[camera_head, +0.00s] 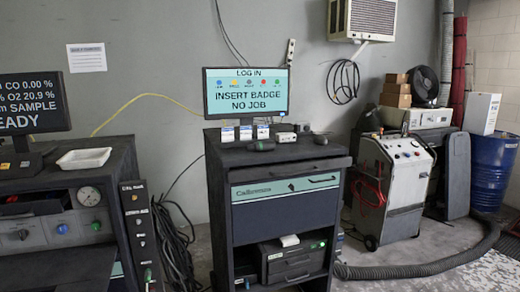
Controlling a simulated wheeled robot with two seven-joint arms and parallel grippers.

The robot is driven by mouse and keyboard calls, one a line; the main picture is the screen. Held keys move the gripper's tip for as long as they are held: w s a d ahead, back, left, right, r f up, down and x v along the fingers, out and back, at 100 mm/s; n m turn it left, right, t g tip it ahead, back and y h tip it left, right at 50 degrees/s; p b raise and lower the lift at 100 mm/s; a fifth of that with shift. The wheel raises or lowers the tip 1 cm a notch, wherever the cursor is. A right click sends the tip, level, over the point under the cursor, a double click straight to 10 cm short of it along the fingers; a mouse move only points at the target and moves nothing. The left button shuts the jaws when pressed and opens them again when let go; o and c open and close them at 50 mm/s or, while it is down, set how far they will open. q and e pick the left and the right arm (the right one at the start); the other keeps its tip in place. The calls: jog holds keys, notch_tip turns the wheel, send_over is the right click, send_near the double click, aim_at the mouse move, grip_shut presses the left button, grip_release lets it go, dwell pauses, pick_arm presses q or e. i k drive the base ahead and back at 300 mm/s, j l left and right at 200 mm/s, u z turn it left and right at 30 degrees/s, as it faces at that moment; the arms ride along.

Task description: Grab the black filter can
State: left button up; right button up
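A dark, rounded object (261,145) lies on top of the dark cabinet (240,158), below the log-in screen. It looks like a short cylinder on its side and may be the black filter can, but it is too small to be sure. A smaller black object (321,139) sits farther right on the same top; I cannot tell what it is. Neither of my grippers is in view.
Several small white-and-blue boxes (245,132) stand behind the dark object, under the monitor (246,92). A left console (60,190) holds a white tray (84,158). A wheeled machine (393,185) stands right, and a thick hose (410,270) crosses the floor.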

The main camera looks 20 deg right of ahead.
aim_at(258, 147)
jog(key=i+l+u, duration=0.3)
jog(key=l, duration=0.3)
jog(key=i+l+u, duration=0.15)
jog(key=l, duration=0.2)
jog(key=i+l+u, duration=0.15)
jog(key=l, duration=0.2)
